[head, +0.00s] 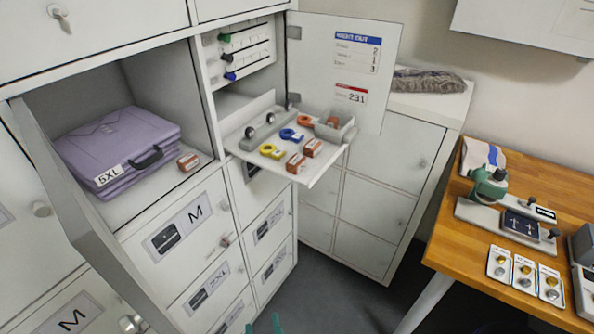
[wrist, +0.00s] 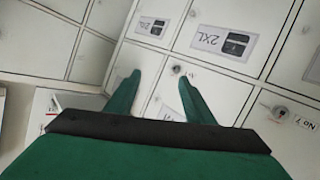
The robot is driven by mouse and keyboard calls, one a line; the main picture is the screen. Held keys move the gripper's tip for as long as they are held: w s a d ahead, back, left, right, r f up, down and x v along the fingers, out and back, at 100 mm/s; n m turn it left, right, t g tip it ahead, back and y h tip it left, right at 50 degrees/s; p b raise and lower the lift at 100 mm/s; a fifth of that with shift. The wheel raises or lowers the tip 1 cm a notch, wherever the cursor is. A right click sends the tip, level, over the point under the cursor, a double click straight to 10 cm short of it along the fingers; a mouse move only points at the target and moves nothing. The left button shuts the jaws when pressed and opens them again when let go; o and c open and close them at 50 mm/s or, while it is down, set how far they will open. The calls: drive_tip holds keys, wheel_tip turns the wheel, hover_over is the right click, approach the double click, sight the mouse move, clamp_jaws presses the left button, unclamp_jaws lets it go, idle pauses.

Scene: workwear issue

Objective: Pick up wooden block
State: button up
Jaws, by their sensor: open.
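Several small reddish-brown blocks with pale labels show in the head view; I cannot tell which is the wooden block. One block (head: 188,161) lies in the open locker, right of a purple case (head: 118,150) marked 5XL. Two more, a front block (head: 295,163) and one behind it (head: 312,147), sit on the pulled-out white shelf (head: 318,172). My gripper (wrist: 158,77) is open and empty, its green fingers apart in front of closed locker doors in the wrist view. In the head view only teal tips show at the bottom edge, well below the blocks. No block shows in the wrist view.
The shelf also holds yellow, blue and orange rings (head: 290,134) and a small grey bin (head: 335,127). Open locker doors stand at the left (head: 85,215) and behind the shelf (head: 345,70). A wooden table (head: 455,245) stands at right. Grey floor (head: 345,285) is clear between.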

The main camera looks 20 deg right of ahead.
drive_tip(key=w+d+r+m+h, duration=0.1)
drive_tip(key=w+d+r, duration=0.15)
drive_tip(key=w, duration=0.25)
drive_tip(key=w+d+r+h, duration=0.1)
drive_tip(key=w+r+h, duration=0.15)
drive_tip(key=w, duration=0.35)
drive_tip(key=m+g+h, duration=0.6)
drive_tip(key=m, duration=0.5)
approach(294, 162)
drive_tip(key=shift+g+y, duration=0.25)
drive_tip(key=shift+g, duration=0.05)
drive_tip(key=shift+r+x, duration=0.15)
drive_tip(key=shift+x, duration=2.6)
drive_tip(key=shift+r+x, duration=0.15)
drive_tip(key=shift+x, duration=2.6)
drive_tip(key=shift+w, duration=0.15)
drive_tip(key=c, duration=1.1)
